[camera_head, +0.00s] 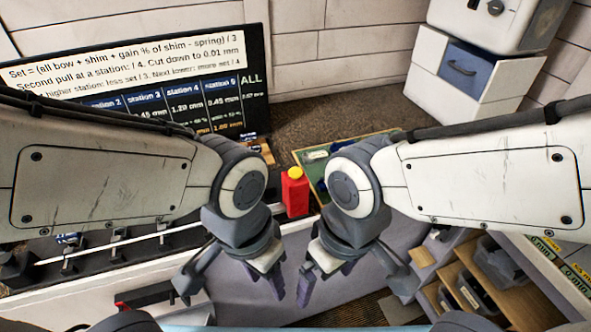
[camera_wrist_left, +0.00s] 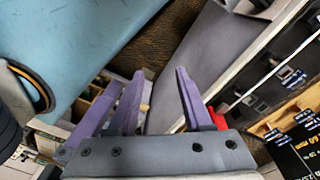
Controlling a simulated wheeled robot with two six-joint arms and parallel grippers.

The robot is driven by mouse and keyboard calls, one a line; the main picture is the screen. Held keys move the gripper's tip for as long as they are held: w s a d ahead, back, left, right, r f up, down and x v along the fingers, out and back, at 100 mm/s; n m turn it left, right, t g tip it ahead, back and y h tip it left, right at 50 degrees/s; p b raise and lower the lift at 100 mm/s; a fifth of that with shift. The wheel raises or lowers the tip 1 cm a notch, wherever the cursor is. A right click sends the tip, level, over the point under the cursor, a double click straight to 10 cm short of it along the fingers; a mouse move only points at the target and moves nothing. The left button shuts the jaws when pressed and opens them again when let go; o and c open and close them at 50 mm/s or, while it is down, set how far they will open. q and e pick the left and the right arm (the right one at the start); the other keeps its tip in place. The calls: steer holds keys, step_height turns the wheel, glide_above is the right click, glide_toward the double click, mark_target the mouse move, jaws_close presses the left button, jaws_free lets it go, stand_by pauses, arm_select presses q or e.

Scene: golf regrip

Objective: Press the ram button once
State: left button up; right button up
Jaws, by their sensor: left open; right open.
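A red block with a yellow button on top (camera_head: 295,190) stands upright at the back edge of the bench, between my two arms in the head view. A bit of red (camera_wrist_left: 217,119) shows beside the right-hand finger in the left wrist view. My left gripper (camera_head: 272,285) hangs in front of the block and lower in the picture, apart from it. It is open and empty, with its purple fingers spread in the left wrist view (camera_wrist_left: 160,78). My right gripper (camera_head: 307,285) hangs close beside it, also open and empty, apart from the block.
A club shaft (camera_head: 165,232) lies across dark holders at the left. A sign board (camera_head: 130,70) stands behind. Wooden bins (camera_head: 470,285) are at the right, a white drawer unit (camera_head: 440,75) at the back.

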arm_select(q)
jaws_close()
stand_by(1.3)
stand_by(0.4)
